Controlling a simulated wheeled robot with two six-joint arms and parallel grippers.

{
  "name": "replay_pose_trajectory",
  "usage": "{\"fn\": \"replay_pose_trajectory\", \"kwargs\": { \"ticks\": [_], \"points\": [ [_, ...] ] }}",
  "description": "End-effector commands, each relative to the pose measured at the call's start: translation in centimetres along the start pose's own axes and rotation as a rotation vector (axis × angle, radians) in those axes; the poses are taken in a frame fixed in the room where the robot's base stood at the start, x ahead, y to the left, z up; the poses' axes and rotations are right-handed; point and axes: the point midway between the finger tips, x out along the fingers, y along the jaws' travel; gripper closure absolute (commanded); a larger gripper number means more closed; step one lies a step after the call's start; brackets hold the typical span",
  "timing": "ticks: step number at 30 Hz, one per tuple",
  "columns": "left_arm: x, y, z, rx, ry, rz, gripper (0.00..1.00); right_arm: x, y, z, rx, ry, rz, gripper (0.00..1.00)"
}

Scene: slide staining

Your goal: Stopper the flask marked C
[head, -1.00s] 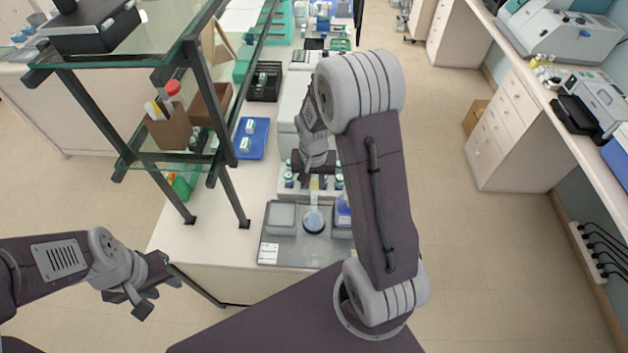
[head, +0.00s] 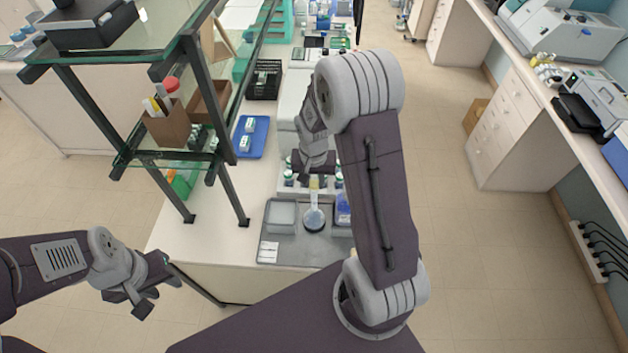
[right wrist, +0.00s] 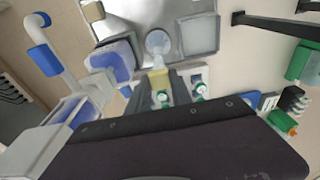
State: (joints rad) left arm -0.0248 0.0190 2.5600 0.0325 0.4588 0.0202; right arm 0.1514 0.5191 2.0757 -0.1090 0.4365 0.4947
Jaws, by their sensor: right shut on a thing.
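A small flask (head: 314,219) with bluish liquid stands on the grey tray (head: 290,251); it also shows in the right wrist view (right wrist: 158,41). No letter on it is legible. My right gripper (right wrist: 158,92) is shut on a yellow stopper (right wrist: 158,81), which also shows in the head view (head: 314,184). The stopper is in line with the flask's neck; I cannot tell whether it is seated in it. In the head view my right gripper (head: 316,172) is partly hidden by its arm. My left gripper (head: 145,292) is open and empty, left of the bench.
A clear tub (head: 281,216) and a blue container (head: 343,210) flank the flask on the tray. Several green-capped bottles (head: 289,178) stand just behind. A glass shelf with dark posts (head: 229,187) rises at the left, near a blue tray (head: 251,150).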

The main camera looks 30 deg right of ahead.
Motion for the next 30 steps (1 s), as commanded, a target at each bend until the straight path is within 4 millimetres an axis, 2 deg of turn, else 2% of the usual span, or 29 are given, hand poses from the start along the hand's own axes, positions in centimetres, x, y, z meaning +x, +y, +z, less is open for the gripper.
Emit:
{"fn": "replay_pose_trajectory", "kwargs": {
  "ticks": [11,12,14,21,23,30],
  "points": [
    [0.09,0.0,0.01,0.0,0.0,0.0,0.64,0.13,0.0,0.02,0.0,0.0,0.0,1.0],
    [0.09,0.0,0.01,0.0,0.0,0.0,0.64,0.13,0.0,0.02,0.0,0.0,0.0,0.63],
    [0.09,0.0,0.01,0.0,0.0,0.0,0.64,0.13,0.0,0.02,0.0,0.0,0.0,0.49],
    [0.09,0.0,0.01,0.0,0.0,0.0,0.64,0.12,0.0,0.02,0.0,0.0,0.0,0.49],
    [0.09,0.0,0.01,0.0,0.0,0.0,0.64,0.13,0.0,0.02,0.0,0.0,0.0,0.32],
    [0.1,0.0,0.01,0.0,0.0,0.0,0.64,0.12,0.0,0.02,0.0,0.0,0.0,0.31]
  ]
}}
